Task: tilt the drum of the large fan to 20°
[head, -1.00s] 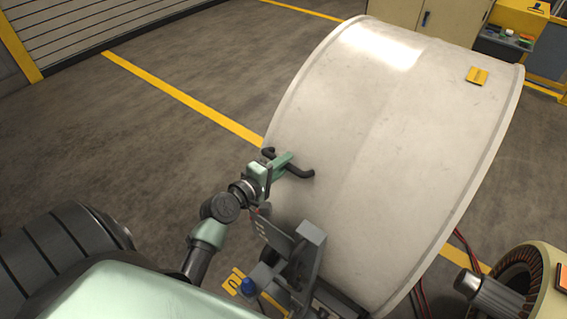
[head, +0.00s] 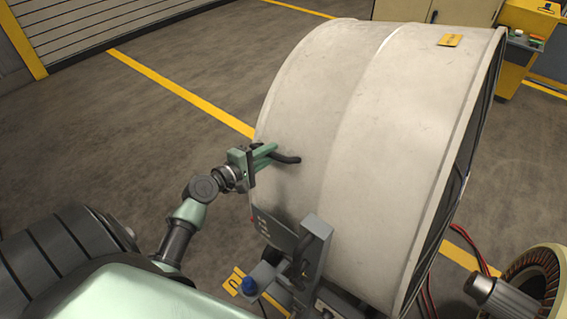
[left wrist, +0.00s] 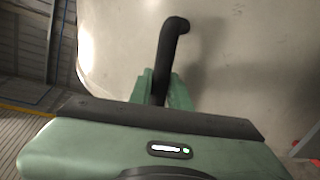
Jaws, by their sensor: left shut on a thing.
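The large fan's drum (head: 400,110) is a wide off-white cylinder with a rim at each end, and it fills the right half of the head view. A black bent handle (head: 285,159) sticks out of its near side. My left gripper (head: 266,155) is shut on this handle. In the left wrist view the dark handle (left wrist: 170,45) runs from the drum wall (left wrist: 245,60) down between the green fingers (left wrist: 160,92). A grey bracket (head: 312,250) with a blue knob (head: 249,286) stands below the drum. I cannot read a tilt angle. My right gripper does not show.
A motor-like unit with copper windings (head: 535,285) and a grey shaft sits at the lower right, with red cables (head: 475,250) beside it. A cabinet (head: 440,10) and a yellow cart (head: 530,20) stand behind. The floor (head: 130,130) at left is clear.

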